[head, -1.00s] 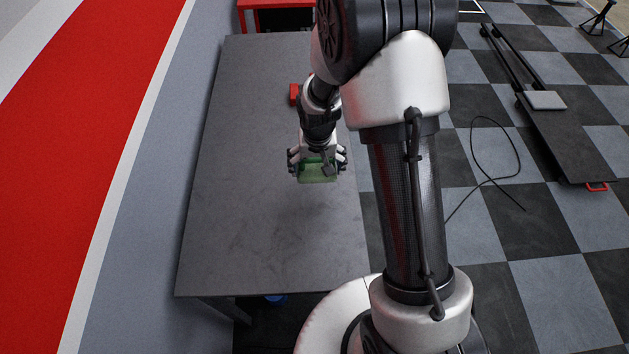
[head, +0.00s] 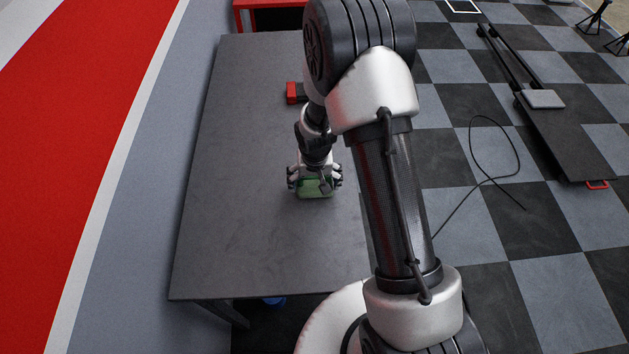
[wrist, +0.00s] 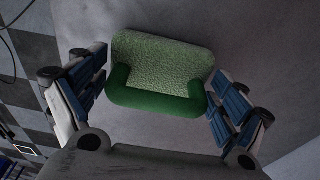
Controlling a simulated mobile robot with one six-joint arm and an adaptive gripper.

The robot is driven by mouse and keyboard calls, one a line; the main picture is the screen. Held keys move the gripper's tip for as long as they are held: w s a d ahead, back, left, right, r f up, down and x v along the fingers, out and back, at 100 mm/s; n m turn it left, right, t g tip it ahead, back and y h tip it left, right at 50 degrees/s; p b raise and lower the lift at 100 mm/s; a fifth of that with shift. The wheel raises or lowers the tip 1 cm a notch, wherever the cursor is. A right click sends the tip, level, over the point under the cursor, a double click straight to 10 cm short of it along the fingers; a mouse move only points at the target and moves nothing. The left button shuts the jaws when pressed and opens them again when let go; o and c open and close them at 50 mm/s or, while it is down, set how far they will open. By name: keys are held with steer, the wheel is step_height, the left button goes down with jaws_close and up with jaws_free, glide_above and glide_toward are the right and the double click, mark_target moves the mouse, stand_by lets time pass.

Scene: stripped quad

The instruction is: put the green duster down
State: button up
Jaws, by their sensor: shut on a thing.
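The green duster (head: 315,188) is a rounded block with a pale textured face and a darker green side. It is between the fingers of my gripper (head: 315,180), low over the dark grey table (head: 250,230). In the wrist view the duster (wrist: 160,65) sits between the blue-padded fingers of my gripper (wrist: 157,95), which is shut on it. I cannot tell whether the duster touches the table top. Part of its upper side is hidden by the gripper in the head view.
A red and black object (head: 294,93) lies farther back on the table, partly behind my arm. The table's front and left areas are clear. A red cabinet (head: 270,16) stands behind it. A black cable (head: 490,178) lies on the checkered floor to the right.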

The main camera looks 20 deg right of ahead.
steer(key=o, duration=0.8)
steer(key=shift+f, duration=0.1)
steer(key=shift+o, duration=0.2)
step_height(320, 180, up, 12)
steer(key=s+p, duration=0.2)
steer(key=p, duration=0.2)
step_height(320, 180, up, 9)
glide_above(315, 190)
steer(key=s, duration=0.2)
steer(key=s+r+t, duration=0.1)
steer(key=s+r, duration=0.5)
steer(key=r, duration=0.3)
steer(key=s+r+n+t, duration=0.1)
steer(key=s+r, duration=0.3)
steer(key=s, duration=0.4)
steer(key=s+r+n, duration=0.1)
steer(key=s+r, duration=0.3)
steer(key=s, duration=0.4)
steer(key=shift+d+t, duration=0.25)
steer(key=shift+t, duration=0.15)
